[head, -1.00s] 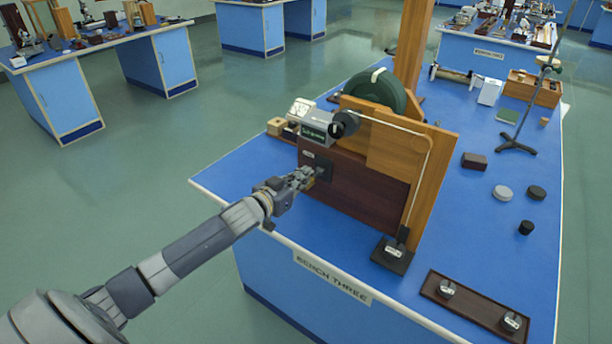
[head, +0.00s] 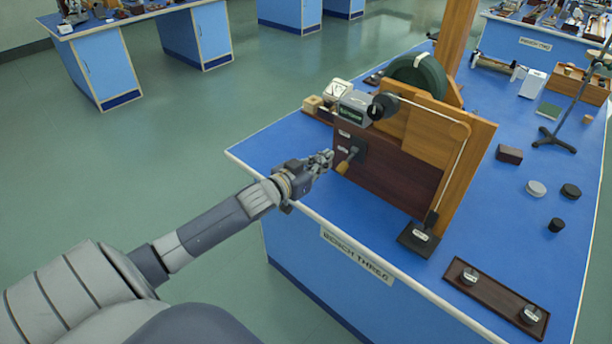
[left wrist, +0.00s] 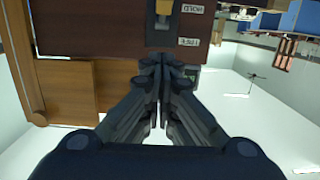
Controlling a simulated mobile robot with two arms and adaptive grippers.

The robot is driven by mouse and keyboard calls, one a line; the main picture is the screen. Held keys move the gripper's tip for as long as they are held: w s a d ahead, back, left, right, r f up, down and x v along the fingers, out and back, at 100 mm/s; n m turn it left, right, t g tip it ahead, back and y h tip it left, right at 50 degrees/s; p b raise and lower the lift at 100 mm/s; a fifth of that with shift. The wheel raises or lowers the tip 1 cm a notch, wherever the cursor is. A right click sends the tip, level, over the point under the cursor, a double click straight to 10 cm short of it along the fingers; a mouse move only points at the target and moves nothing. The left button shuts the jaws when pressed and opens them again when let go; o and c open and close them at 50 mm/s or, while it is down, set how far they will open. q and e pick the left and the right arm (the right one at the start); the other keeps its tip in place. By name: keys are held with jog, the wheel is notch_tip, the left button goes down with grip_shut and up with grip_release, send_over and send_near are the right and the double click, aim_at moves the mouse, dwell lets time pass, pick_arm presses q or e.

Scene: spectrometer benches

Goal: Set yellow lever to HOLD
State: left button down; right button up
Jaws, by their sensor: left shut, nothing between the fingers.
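The yellow lever (head: 345,164) sits on a dark plate on the brown front panel (head: 390,185) of the wooden apparatus. Its handle slants down and left from the pivot in the head view. In the left wrist view the yellow handle (left wrist: 163,7) is at the top edge, beside the HOLD label (left wrist: 193,8) and away from the FREE label (left wrist: 188,42); the picture is upside down. My left gripper (head: 329,157) is shut and empty, just left of the handle with a small gap. Its closed fingertips (left wrist: 162,62) show in the wrist view. My right gripper is out of view.
A green wheel (head: 416,74) and a grey box (head: 356,106) with a black knob sit on the apparatus. A dark tray (head: 493,296) holds more weights. Bare blue benchtop (head: 275,150) lies left of the apparatus.

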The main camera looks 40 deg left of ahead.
pick_arm(q)
jog(key=shift+s+a+f+b, duration=0.1)
jog(key=shift+s+f+b, duration=0.15)
jog(key=shift+s, duration=0.7)
jog(key=shift+s+a+f+b, duration=0.1)
jog(key=shift+s+f+b, duration=0.1)
jog(key=shift+s, duration=0.8)
jog(key=shift+s+a+f+b, duration=0.15)
jog(key=shift+s+f, duration=0.1)
jog(key=shift+s, duration=0.7)
